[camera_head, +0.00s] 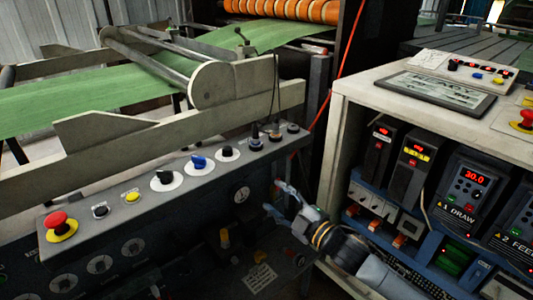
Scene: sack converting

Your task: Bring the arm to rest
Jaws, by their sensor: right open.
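My right gripper (279,199) shows in the lower middle of the head view. Its arm comes in from the lower right. Its fingers are spread and empty, pointing up and left. It is in front of the dark lower face of the control panel (130,208), below the panel's right end. I cannot tell whether the fingertips touch the panel. My left gripper is not in the view.
A red stop button (58,222), a blue knob (198,161) and other controls line the panel top. Green sack web (70,98) runs behind it. An open cabinet (345,115) with electrical drives (466,183) stands at the right, close to my right arm.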

